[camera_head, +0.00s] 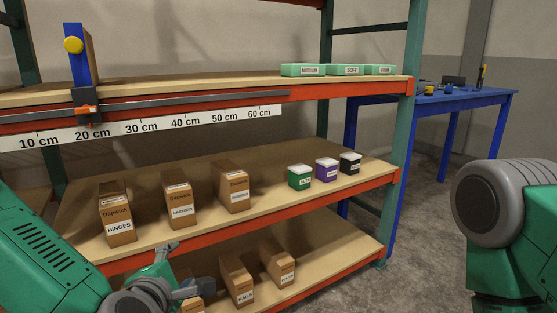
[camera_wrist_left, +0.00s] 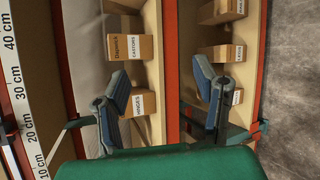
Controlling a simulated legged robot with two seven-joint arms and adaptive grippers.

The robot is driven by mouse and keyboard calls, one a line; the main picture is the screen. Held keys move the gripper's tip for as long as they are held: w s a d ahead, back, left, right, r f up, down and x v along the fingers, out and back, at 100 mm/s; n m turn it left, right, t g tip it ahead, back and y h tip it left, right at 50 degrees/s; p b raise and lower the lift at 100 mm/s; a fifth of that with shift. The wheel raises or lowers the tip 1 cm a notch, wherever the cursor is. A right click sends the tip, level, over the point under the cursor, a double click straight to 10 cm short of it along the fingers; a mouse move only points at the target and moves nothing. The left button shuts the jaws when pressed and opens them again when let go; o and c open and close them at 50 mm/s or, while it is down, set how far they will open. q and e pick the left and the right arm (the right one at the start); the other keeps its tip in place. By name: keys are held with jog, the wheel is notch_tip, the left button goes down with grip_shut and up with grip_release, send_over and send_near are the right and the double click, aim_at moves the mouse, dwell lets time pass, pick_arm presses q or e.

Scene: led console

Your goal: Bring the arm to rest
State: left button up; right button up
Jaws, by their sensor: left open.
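My left arm comes in at the lower left of the head view. Its left gripper (camera_head: 181,272) is open and empty, with its two fingers apart in front of the lower shelves. In the left wrist view, the open fingers of the left gripper (camera_wrist_left: 161,84) stand on either side of an orange shelf edge, with nothing between them. The box labelled HINGES (camera_head: 117,214) stands on the middle shelf, above and left of the gripper in the head view. My right arm shows at the right edge, but its gripper is out of view.
The shelf rack (camera_head: 330,199) holds several cardboard boxes, a green tub (camera_head: 300,177), a purple tub (camera_head: 327,171) and a black tub (camera_head: 349,162). A ruler rail with an orange slider (camera_head: 86,110) runs along the top shelf. A blue table (camera_head: 455,101) stands behind. Floor shows at the right.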

pick_arm(q)
jog(key=s+d+f+m+g+h, duration=0.1)
jog(key=s+f+m+g, duration=0.1)
jog(key=s+f+m, duration=0.3)
jog(key=s+f+m+g+h, duration=0.1)
jog(key=s+f+m+g, duration=0.15)
jog(key=f, duration=0.45)
jog(key=s+a+f+m+g+y, duration=0.1)
jog(key=s+a+f+m+g, duration=0.35)
jog(key=s+f+m, duration=0.45)
jog(key=s+a+f+m+g, duration=0.45)
jog(key=s+f+m, duration=0.2)
jog(key=s, duration=0.55)
notch_tip(320, 180, up, 17)
jog(key=a+p, duration=0.1)
jog(key=p, duration=1.7)
jog(key=shift+s+a+y, duration=0.15)
jog(key=shift+s+y, duration=0.15)
jog(key=shift+s, duration=0.1)
